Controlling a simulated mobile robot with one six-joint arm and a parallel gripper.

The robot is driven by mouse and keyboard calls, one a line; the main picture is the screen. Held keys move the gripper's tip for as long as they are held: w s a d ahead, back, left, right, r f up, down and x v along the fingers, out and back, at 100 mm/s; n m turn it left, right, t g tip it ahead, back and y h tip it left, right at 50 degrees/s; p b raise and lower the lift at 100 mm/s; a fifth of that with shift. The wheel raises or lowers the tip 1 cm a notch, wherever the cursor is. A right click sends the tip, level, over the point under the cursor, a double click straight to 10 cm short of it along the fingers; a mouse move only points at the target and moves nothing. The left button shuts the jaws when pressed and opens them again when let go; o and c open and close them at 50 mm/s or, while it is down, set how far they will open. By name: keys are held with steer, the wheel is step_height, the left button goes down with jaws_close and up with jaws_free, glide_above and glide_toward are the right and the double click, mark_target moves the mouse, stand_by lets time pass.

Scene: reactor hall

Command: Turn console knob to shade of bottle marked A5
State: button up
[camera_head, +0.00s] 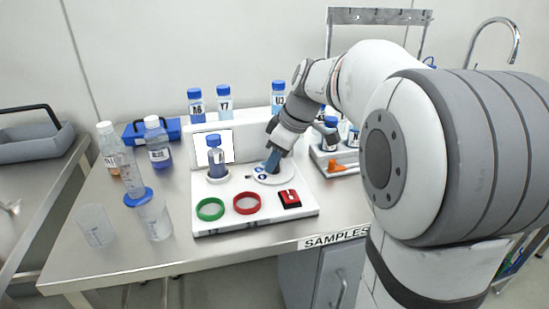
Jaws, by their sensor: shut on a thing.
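The white console (240,224) stands on the steel table. Its round dial (262,177) bears blue marks and is partly covered by my gripper (272,163). My gripper points down at the dial and is shut on the knob, which it mostly hides. A blue-capped bottle (218,165) of dark blue-violet liquid stands upright on the console in front of a bright white panel (205,153). Behind the console, a blue-capped bottle (196,110) has a label starting with A; its second character is hard to read. Bottles marked Y7 (225,107) and apparently U3 (278,100) stand to its right.
A green ring (210,209), a red ring (247,203) and a red-black switch (289,199) lie along the console's front. Bottles, a cylinder (130,175) and beakers (155,219) stand left. A tray (340,160) with bottles is right of my gripper.

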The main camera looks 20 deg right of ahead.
steer(key=shift+s+m+t+h, duration=0.1)
steer(key=shift+m+t+h, duration=0.25)
steer(key=shift+m, duration=1.05)
steer(key=shift+m+t+h, duration=0.25)
steer(key=shift+m+h, duration=0.2)
steer(key=shift+m, duration=0.95)
steer(key=o, duration=1)
steer(key=shift+c, duration=0.2)
